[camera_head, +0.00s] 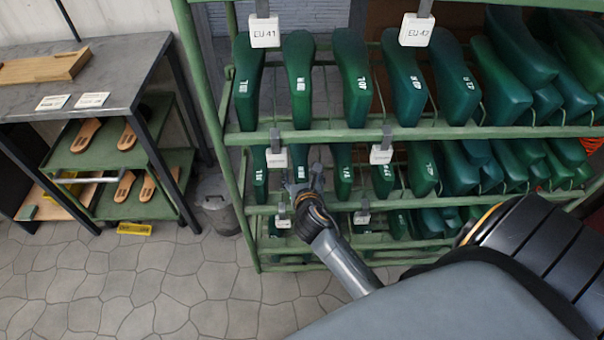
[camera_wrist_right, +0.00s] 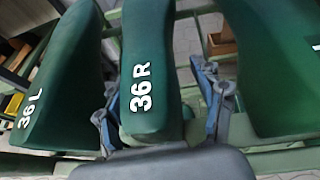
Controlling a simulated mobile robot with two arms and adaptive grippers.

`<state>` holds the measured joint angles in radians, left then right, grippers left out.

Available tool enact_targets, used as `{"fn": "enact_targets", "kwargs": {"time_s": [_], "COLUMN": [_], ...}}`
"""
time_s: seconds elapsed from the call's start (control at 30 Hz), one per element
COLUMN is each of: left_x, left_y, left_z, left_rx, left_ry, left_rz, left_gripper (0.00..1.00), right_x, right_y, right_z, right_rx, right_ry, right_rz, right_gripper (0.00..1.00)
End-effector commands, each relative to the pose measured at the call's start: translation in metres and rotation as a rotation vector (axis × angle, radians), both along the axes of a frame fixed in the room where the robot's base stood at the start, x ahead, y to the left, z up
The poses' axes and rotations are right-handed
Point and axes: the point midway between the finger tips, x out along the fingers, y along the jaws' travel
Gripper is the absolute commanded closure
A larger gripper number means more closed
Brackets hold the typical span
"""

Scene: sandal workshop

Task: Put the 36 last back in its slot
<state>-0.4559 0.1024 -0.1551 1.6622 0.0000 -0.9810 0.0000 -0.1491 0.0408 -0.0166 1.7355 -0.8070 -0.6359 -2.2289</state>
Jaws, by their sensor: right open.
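The green 36 R last (camera_wrist_right: 148,65) stands in the middle of the right wrist view, with its white size mark facing me. My right gripper (camera_wrist_right: 157,90) is open, with one finger on each side of this last. I cannot tell whether the fingers touch it. The green 36 L last (camera_wrist_right: 62,75) is beside it on the left. My left gripper is not in view.
Other green lasts (camera_head: 352,75) fill the rows close by, with an EU 41 tag (camera_head: 264,32) and an EU 42 tag (camera_head: 416,30) above. The floor between is mostly clear, with a grey bin (camera_head: 220,215).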

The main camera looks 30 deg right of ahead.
Motion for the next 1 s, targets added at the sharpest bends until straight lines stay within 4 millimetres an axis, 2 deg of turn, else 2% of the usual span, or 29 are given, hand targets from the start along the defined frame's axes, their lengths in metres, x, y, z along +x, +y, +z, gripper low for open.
{"fn": "enact_targets", "kwargs": {"time_s": [0.27,0.7,0.83,1.0], "left_x": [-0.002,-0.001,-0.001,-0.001], "left_y": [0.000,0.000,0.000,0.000], "left_z": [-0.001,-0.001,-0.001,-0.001], "left_rx": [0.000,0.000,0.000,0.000], "left_ry": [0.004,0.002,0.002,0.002], "left_rz": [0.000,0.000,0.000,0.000], "left_gripper": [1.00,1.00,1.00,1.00], "right_x": [-0.011,-0.082,-0.094,-0.099], "right_y": [0.005,0.042,0.049,0.051], "right_z": [0.002,0.036,0.042,0.046], "right_rx": [0.000,0.001,0.001,0.000], "right_ry": [0.004,0.003,0.002,0.001], "right_rz": [0.001,0.000,0.001,-0.001], "right_gripper": [0.32,0.32,0.32,0.32]}}
